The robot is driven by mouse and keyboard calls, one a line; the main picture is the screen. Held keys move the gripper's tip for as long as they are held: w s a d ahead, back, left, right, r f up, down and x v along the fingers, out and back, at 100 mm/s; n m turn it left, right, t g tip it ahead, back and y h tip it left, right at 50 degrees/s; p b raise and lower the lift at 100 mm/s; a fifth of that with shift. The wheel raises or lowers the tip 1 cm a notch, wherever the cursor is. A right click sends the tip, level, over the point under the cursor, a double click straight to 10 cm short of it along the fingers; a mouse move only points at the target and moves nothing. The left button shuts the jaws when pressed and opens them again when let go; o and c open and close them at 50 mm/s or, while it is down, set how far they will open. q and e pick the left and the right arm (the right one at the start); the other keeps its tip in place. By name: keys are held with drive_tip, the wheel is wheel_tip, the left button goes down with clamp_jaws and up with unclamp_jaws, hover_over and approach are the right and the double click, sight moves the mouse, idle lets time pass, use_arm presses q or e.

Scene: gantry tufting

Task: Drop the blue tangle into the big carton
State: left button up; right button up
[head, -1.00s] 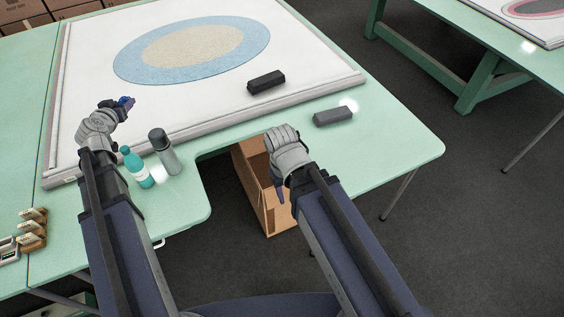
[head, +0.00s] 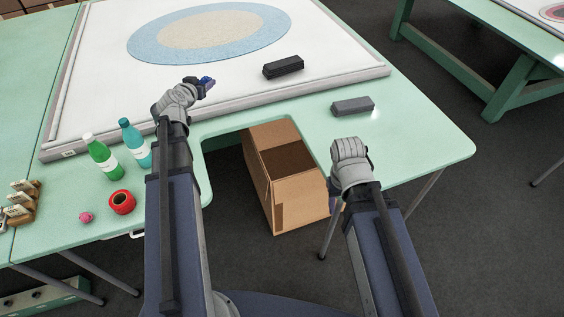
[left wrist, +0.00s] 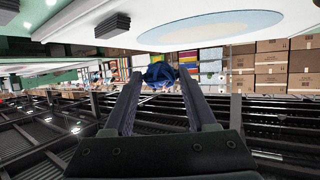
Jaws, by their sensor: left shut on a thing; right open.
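My left gripper (head: 205,84) is shut on the blue tangle (head: 207,80), held above the near edge of the white framed panel. The left wrist view shows the dark blue tangle (left wrist: 160,74) between the fingertips. The big carton (head: 302,203) stands open-topped on the floor in the table's cut-out, to the right of and below my left gripper. Its inside looks dark and its floor cannot be made out. My right gripper (head: 338,204) is open, just right of the carton; its fingers are mostly hidden behind my wrist.
A green bottle (head: 101,157), a teal bottle (head: 135,145), a red roll (head: 122,202) and a small pink lump (head: 86,217) stand left of my left arm. A black block (head: 283,67) lies on the panel (head: 330,55), a grey block (head: 352,106) on the green table (head: 425,140).

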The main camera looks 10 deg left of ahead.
use_arm(q)
wheel_tip(320, 180, down, 16)
drive_tip(key=d+b, duration=0.1)
drive_tip(key=b, duration=1.3)
drive_tip(key=w+d+f+b, duration=0.4)
drive_tip(key=d+f+b, duration=0.6)
drive_tip(key=f+b, duration=0.2)
drive_tip(key=w+d+f+m+h+b, duration=0.1)
drive_tip(key=w+d+f+b, duration=0.2)
drive_tip(key=d+f+b, duration=0.7)
wheel_tip(320, 180, down, 2)
drive_tip(key=shift+w+d+f+h+b, duration=0.2)
drive_tip(key=shift+w+h+b, duration=0.15)
drive_tip(key=shift+b, duration=0.9)
wheel_tip(320, 180, down, 6)
drive_tip(key=b, duration=0.6)
drive_tip(key=o, duration=1.4)
